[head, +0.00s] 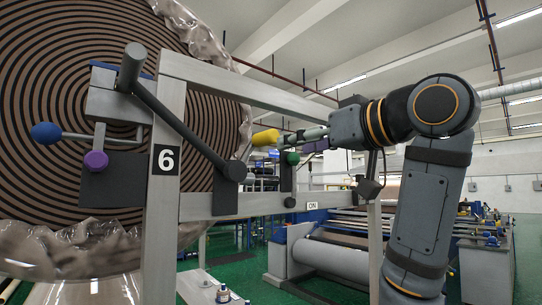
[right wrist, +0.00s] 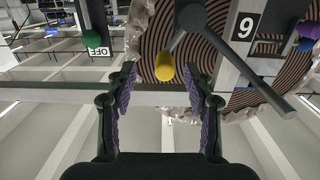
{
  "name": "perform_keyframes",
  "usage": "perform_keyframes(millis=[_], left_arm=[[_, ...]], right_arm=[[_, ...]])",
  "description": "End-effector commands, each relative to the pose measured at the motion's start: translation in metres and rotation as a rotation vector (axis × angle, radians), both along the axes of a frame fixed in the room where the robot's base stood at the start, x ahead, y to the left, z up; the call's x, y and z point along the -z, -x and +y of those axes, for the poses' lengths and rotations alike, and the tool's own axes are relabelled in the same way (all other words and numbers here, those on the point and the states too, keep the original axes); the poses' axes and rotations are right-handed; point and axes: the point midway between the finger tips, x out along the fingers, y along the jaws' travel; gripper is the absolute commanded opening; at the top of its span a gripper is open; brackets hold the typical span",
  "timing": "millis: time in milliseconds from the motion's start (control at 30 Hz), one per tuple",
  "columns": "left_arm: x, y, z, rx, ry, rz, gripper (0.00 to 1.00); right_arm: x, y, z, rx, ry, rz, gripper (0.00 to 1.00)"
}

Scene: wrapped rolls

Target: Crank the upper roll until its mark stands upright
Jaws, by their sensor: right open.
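The large upper roll (head: 215,85), with brown and black rings and clear film at its edge, fills the left of the head view; it also shows in the right wrist view (right wrist: 150,42). A dark crank arm (head: 185,122) slants down to the right in front of it and ends in a yellow knob (head: 265,137). My right gripper (head: 298,138) is open, just right of the knob. In the right wrist view, the yellow knob (right wrist: 165,67) lies between the open fingertips (right wrist: 163,77), with gaps to both sides. I cannot make out the roll's mark. My left gripper is out of view.
A grey frame (head: 163,215) with a "6" plate stands before the roll. Blue (head: 46,132) and purple (head: 96,160) knobs sit left of it. An "ON" label (head: 312,205) is lower.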

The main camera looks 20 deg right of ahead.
Motion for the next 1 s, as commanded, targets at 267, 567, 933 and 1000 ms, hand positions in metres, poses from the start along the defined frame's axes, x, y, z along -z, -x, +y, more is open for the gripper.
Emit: perform_keyframes(millis=[267, 567, 933, 1000], left_arm=[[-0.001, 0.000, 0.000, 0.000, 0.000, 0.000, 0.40], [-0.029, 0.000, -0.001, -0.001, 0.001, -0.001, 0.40], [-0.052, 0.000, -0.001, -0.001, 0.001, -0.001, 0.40], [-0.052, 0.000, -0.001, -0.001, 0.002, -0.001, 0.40]], right_arm=[[-0.029, 0.026, 0.000, -0.016, -0.002, -0.045, 0.52], [-0.033, -0.021, 0.018, -0.018, -0.002, -0.041, 0.52], [-0.030, -0.071, 0.035, -0.015, -0.002, -0.045, 0.52], [-0.029, -0.072, 0.035, -0.014, -0.002, -0.046, 0.52]])
